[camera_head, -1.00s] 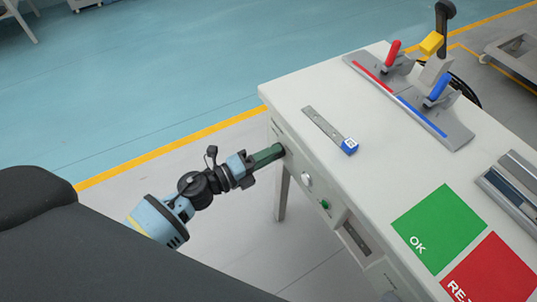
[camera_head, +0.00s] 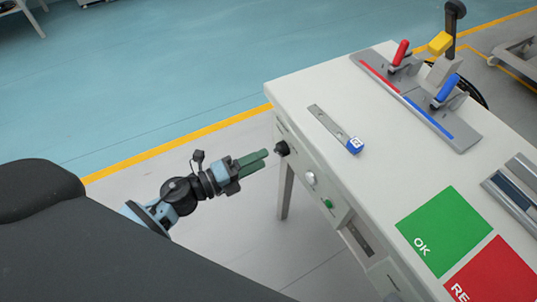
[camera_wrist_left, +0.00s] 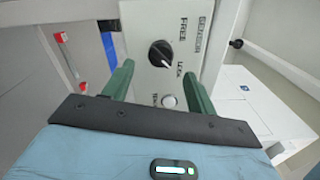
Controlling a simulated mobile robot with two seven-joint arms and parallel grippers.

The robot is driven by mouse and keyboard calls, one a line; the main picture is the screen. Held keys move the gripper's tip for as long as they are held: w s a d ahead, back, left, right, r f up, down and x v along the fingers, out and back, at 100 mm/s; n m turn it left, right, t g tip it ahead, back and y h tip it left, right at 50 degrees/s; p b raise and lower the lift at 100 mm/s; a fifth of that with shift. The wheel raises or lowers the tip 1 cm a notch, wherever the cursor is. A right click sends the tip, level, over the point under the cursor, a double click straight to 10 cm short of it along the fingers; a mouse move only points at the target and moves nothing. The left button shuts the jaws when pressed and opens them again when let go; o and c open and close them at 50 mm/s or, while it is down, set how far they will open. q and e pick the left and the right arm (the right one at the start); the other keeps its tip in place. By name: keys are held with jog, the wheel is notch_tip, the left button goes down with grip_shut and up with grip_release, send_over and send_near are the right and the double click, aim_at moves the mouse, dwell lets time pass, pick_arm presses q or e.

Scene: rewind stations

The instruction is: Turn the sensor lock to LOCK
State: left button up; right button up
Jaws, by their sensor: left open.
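The sensor lock is a black rotary knob (camera_head: 282,148) on the front panel of the white table, near its left corner. In the left wrist view the knob (camera_wrist_left: 160,53) sits between FREE and LOCK labels, with SENSOR printed above. Its white pointer mark appears on the side toward LOCK. My left gripper (camera_head: 266,157) has two green fingers, open and empty, a short gap from the knob. In the wrist view the fingers (camera_wrist_left: 158,80) stand either side of the panel, not touching the knob. My right gripper is not in view.
A silver button (camera_head: 310,178) and a green button (camera_head: 328,203) are further along the panel. Open floor lies left.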

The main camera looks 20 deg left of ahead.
pick_arm(q)
jog(key=v, duration=0.3)
dwell(0.5)
